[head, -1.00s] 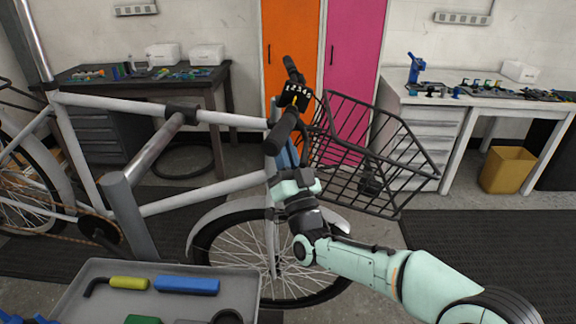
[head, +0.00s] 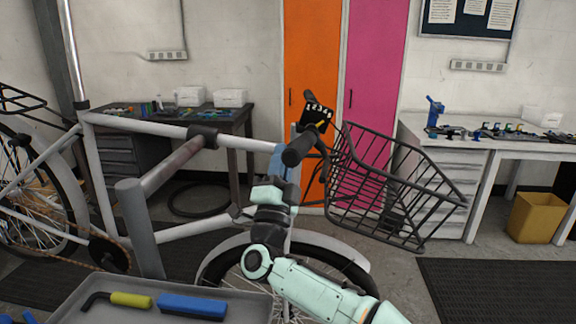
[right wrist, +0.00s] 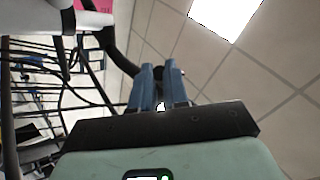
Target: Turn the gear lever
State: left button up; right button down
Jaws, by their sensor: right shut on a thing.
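The gear lever unit (head: 318,113) is a black block with white numbers and a yellow mark. It sits on the bike's handlebar beside a black grip (head: 300,148). My right gripper (head: 285,152) has its blue fingers raised from below, just under the grip. In the right wrist view the fingers (right wrist: 160,72) are close together on a small dark part at their tips, which looks like the lever. The lever itself is mostly hidden by the grip and fingers. My left gripper is not in view.
A black wire basket (head: 395,185) is right of the handlebar. The white frame (head: 150,128) and front wheel are close to my arm. A grey tray (head: 250,303) with a yellow-handled hex key (head: 130,299) and a blue tool (head: 192,307) is in front.

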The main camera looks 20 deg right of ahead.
jog(key=shift+r+m+g+h, duration=0.2)
jog(key=shift+m+g+h, duration=0.1)
jog(key=shift+h, duration=0.1)
jog(key=c, duration=1.1)
grip_release()
jog(key=shift+f, duration=0.1)
